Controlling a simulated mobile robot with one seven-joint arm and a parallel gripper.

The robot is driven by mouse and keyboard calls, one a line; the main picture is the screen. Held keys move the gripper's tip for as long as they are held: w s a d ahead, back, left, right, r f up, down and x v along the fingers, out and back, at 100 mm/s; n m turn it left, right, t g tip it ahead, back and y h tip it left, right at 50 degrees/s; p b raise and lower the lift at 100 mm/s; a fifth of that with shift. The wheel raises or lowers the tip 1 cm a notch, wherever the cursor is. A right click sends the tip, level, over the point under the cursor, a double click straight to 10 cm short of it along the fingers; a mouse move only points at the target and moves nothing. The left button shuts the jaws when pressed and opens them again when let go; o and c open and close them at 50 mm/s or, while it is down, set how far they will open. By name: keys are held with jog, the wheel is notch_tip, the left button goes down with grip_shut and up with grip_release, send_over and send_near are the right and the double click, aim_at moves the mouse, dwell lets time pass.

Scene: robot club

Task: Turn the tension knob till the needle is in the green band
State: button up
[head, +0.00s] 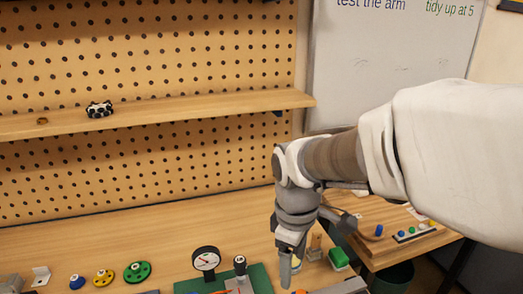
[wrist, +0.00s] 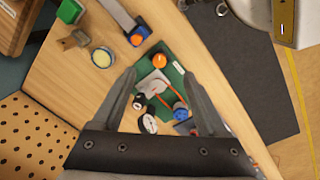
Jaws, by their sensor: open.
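A round white-faced gauge (head: 206,259) with a black rim stands at the back of a green board (head: 262,279). Its needle and band are too small to read. The gauge also shows in the wrist view (wrist: 149,124). A black knob-like part (head: 240,263) stands right of it. In the wrist view an orange knob (wrist: 158,60) and a blue round part (wrist: 180,110) sit on the board, with an orange cord between. Which one is the tension knob I cannot tell for sure. My gripper (wrist: 159,75) is open and empty above the board, the orange knob just beyond its fingertips.
Green, yellow and blue wheels (head: 137,272) lie on the table left of the gauge. A green block (head: 338,258) stands right of my gripper. A pegboard with a shelf (head: 200,108) rises behind. Bare tabletop (head: 165,238) lies between pegboard and gauge.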

jog(key=w+a+f+n, duration=0.3)
jog(key=w+a+n, duration=0.1)
jog(key=shift+g, duration=0.3)
jog(key=f+b, duration=0.1)
jog(key=f, duration=0.4)
jog(key=f+b, duration=0.1)
jog(key=f, duration=0.5)
jog(key=f+b, duration=0.1)
jog(key=f, duration=0.5)
jog(key=shift+s+d, duration=0.15)
jog(key=shift+s, duration=0.1)
grip_shut()
